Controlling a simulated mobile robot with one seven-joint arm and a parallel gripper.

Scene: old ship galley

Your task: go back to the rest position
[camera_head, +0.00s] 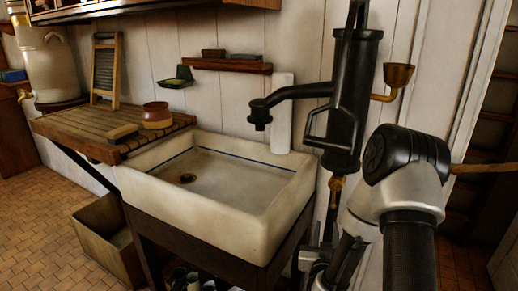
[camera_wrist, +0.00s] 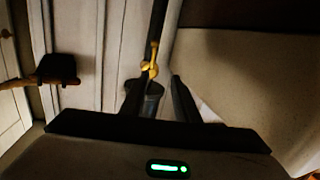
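My gripper shows in the wrist view (camera_wrist: 158,100), with its two dark fingers standing apart at the bottom middle. Nothing shows clasped between them. A dark pipe with a brass valve (camera_wrist: 151,62) lies beyond the fingertips; I cannot tell the distance. In the head view my arm is bent at the right, in front of the wall beside the black hand pump (camera_head: 347,105). The gripper's fingers cannot be made out there.
The pale stone sink (camera_head: 215,225) stands left of my arm, with a slatted wooden drainboard (camera_head: 75,128) holding a brown pot (camera_head: 157,115). A wooden bin (camera_head: 105,240) stands on the tiled floor. A wooden rod (camera_head: 485,168) is close right of my arm. Open floor lies at left.

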